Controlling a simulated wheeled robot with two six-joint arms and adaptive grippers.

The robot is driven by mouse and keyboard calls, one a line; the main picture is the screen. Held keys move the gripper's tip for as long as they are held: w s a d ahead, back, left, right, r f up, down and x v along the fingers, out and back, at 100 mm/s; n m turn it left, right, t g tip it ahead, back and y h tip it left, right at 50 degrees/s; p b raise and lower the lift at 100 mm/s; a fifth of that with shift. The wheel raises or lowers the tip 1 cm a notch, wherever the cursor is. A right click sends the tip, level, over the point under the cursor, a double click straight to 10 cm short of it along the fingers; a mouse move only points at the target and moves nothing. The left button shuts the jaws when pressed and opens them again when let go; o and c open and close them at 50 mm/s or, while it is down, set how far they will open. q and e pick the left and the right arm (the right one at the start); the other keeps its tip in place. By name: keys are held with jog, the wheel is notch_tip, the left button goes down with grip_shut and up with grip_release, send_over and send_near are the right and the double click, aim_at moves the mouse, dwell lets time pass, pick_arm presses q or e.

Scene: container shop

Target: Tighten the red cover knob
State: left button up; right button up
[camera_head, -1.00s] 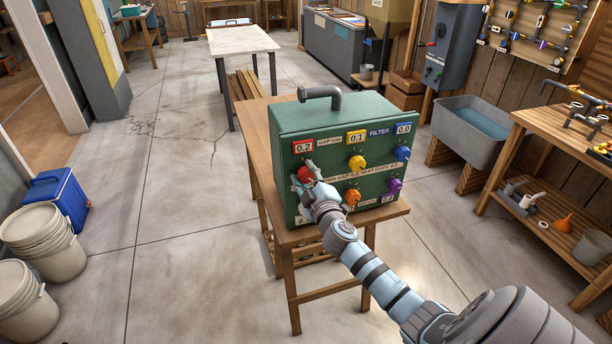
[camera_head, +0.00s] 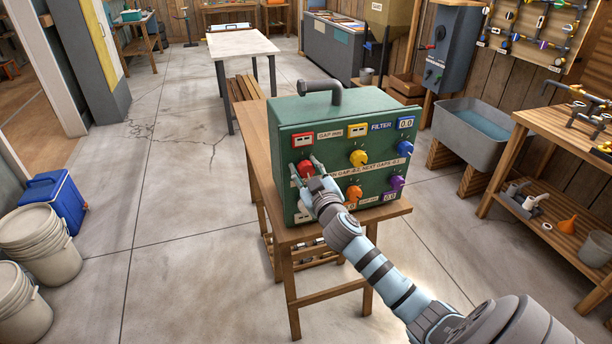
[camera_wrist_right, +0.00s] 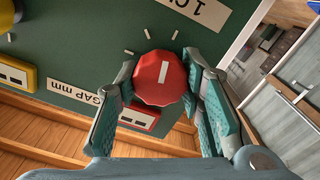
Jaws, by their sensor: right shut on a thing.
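The red cover knob (camera_head: 305,169) is on the left of the upper knob row on the green box's front panel (camera_head: 332,152). My right gripper (camera_head: 306,167) has its two fingers on either side of it. In the right wrist view the red knob (camera_wrist_right: 160,78) sits between the fingers (camera_wrist_right: 159,66), with its white pointer line in sight. The red-framed display (camera_head: 302,139) above the knob shows dashes in place of a number. My left gripper is in neither view.
A yellow knob (camera_head: 358,158), a blue knob (camera_head: 405,148), an orange knob (camera_head: 353,194) and a purple knob (camera_head: 396,184) are on the same panel. The box stands on a wooden table (camera_head: 258,150). White buckets (camera_head: 42,240) and a blue cooler (camera_head: 57,199) stand at the left.

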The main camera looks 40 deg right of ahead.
jog(key=shift+f+m+b, duration=0.1)
jog(key=shift+m+b, duration=0.5)
jog(key=shift+m, duration=0.6)
jog(key=o, duration=1.2)
jog(key=shift+s, duration=0.1)
jog(key=v, duration=1.2)
